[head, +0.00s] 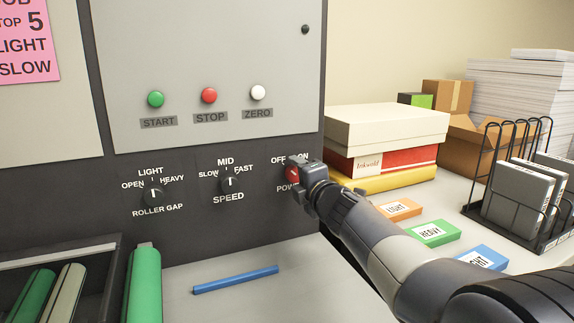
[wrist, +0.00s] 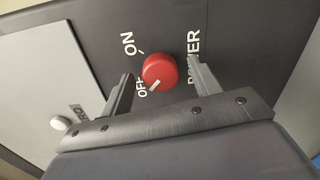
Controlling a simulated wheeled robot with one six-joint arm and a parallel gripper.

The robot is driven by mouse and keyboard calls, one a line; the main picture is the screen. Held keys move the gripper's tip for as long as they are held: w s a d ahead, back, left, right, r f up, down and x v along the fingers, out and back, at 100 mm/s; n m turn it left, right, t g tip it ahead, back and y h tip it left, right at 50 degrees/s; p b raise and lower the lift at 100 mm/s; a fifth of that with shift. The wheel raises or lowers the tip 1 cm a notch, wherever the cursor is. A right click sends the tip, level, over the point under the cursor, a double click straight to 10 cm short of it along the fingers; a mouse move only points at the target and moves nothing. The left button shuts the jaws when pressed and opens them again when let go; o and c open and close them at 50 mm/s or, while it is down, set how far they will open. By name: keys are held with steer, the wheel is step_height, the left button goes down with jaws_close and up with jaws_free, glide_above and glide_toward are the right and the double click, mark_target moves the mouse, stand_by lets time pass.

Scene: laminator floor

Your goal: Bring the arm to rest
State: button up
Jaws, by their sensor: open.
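My gripper (head: 301,182) is at the red power knob (head: 291,174) on the dark lower panel. In the wrist view my gripper's two fingers (wrist: 160,72) are open and spread to either side of the red knob (wrist: 160,69). Gaps show between the fingers and the knob, and the gripper holds nothing. The knob's white mark points toward OFF. In the head view my gripper covers part of the knob and its label. My arm reaches in from the lower right.
Start (head: 156,99), stop (head: 209,95) and zero (head: 258,92) buttons sit above roller gap (head: 154,195) and speed (head: 229,183) knobs. A blue rod (head: 236,280) lies on the bench. Boxes (head: 385,128), labelled blocks (head: 432,233) and a wire rack (head: 515,190) stand right, near my arm.

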steer(key=p+v, duration=0.1)
steer(key=v, duration=1)
steer(key=w+a+m+p, duration=0.3)
steer(key=w+m+p, duration=0.6)
steer(key=m, duration=0.8)
steer(key=p, duration=0.3)
steer(key=shift+a+f+m+y, duration=0.3)
steer(key=shift+a+y, duration=0.05)
steer(key=shift+y, duration=0.05)
steer(key=shift+s+f, duration=0.1)
steer(key=shift+s, duration=0.05)
